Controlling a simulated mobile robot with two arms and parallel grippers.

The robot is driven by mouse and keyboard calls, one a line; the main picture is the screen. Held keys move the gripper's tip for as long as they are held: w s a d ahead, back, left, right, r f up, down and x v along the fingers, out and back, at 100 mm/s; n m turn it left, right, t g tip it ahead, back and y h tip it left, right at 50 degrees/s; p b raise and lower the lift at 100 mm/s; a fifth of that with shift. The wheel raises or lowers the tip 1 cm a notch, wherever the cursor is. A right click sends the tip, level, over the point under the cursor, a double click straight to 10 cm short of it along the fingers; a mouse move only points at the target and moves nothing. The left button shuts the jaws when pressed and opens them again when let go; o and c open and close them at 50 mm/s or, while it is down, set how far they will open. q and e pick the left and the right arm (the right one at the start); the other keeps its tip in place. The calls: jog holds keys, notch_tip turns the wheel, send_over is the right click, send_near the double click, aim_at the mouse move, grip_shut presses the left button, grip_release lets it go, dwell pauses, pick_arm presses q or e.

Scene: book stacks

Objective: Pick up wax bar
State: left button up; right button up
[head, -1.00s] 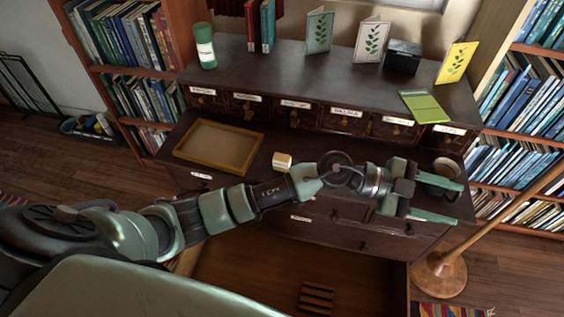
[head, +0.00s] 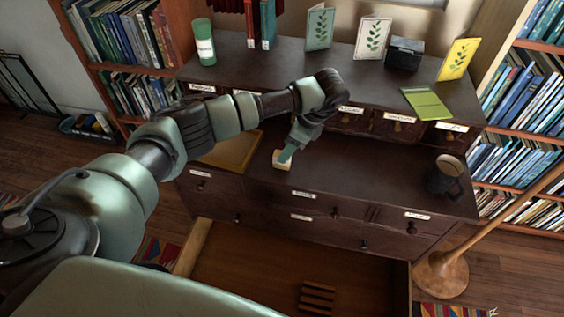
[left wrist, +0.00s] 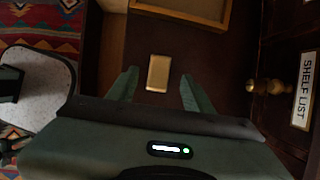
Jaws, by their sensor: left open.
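The wax bar appears to be the small cream block (head: 279,163) on the dark desk surface of the cabinet, right of the wooden tray. In the left wrist view the bar (left wrist: 158,73) lies centred between the fingertips, with a gap on each side. My left gripper (head: 289,152) points down over the bar and partly covers it in the head view. Its two green fingers are open and empty in the left wrist view (left wrist: 158,82). I cannot tell the exact height of the fingertips above the desk. My right gripper is not in view.
The wooden tray (head: 250,150) is partly behind my left arm. An open drawer (head: 245,262) juts out below. The upper shelf holds cards, books and a green-white canister (head: 204,42). Desk between bar and mug is clear.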

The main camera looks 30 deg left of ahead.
pick_arm(q)
jog(key=b+x, duration=0.3)
jog(key=x, duration=0.2)
jog(key=shift+d+f, duration=0.15)
jog(key=shift+s, duration=0.1)
grip_shut()
jog(key=shift+r, duration=0.25)
notch_tip(320, 180, up, 9)
jog(key=shift+f, duration=0.1)
notch_tip(320, 180, up, 11)
jog(key=p, duration=0.2)
